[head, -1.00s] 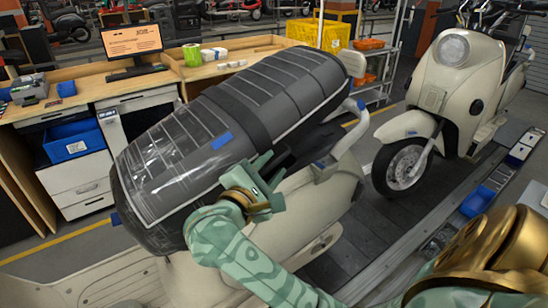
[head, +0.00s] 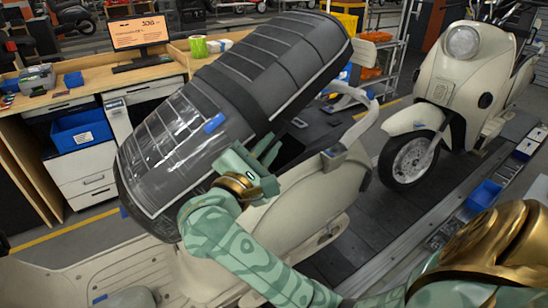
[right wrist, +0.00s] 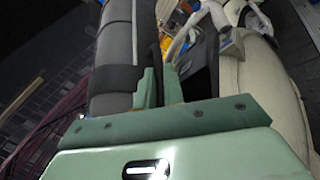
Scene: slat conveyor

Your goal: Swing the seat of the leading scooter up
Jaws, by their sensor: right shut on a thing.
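The near scooter's cream body (head: 295,205) stands on the conveyor, pointing left. Its dark grey ribbed seat (head: 270,70), partly under clear film with a blue tab, is tilted up. The seat's far right end is high above the body, and its near left end is low. A dark opening shows beneath it. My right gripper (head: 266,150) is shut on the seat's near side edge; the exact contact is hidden. In the right wrist view the fingers (right wrist: 161,82) are beside the seat (right wrist: 113,50). My left gripper is out of view.
A second cream scooter (head: 455,85) stands behind at the right. The scooter's grab rail (head: 365,125) is right of the raised seat. A wooden workbench (head: 85,83) with a monitor (head: 140,35) is at the left. A blue bin (head: 484,195) sits on the conveyor's edge.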

